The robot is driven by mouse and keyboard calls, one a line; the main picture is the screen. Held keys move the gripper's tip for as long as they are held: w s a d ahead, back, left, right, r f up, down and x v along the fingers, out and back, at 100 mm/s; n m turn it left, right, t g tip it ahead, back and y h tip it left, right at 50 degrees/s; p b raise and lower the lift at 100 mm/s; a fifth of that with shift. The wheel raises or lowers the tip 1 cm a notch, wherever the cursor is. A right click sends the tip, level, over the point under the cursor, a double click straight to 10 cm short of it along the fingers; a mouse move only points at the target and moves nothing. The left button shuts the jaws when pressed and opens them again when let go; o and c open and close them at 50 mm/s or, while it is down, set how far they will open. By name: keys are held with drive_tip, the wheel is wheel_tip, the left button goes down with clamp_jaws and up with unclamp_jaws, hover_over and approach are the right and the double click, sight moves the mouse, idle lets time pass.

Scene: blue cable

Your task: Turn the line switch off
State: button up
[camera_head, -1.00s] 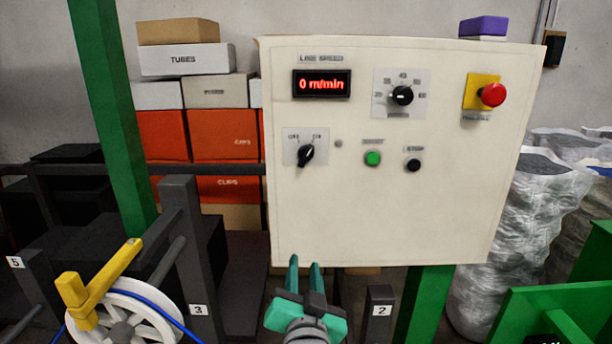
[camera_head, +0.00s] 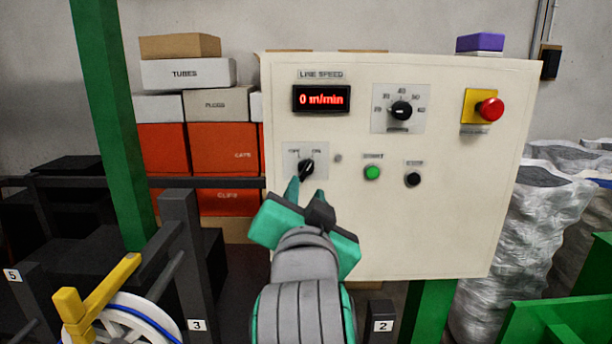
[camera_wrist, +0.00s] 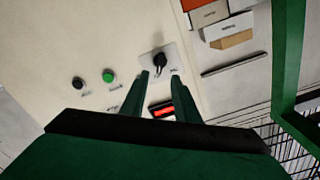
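The line switch (camera_head: 306,167) is a black rotary knob on a light plate at the left of the cream control panel. Its pointer appears tilted up and right, toward the right-hand label; the small labels are blurred. My gripper (camera_head: 306,192) is just below the knob in the head view, with its green fingers apart and nothing between them. In the wrist view, the switch knob (camera_wrist: 160,59) sits just beyond the open fingertips (camera_wrist: 160,77), roughly centred between them. I cannot tell whether either finger touches the panel.
The panel also carries a red display (camera_head: 321,98) reading 0 m/min, a speed dial (camera_head: 401,110), a red emergency button (camera_head: 490,109), a green button (camera_head: 372,173) and a black stop button (camera_head: 412,179). A cable reel (camera_head: 130,325) stands at lower left.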

sight(306, 172)
drive_tip(key=w, duration=0.9)
drive_tip(key=shift+w, duration=0.25)
clamp_jaws()
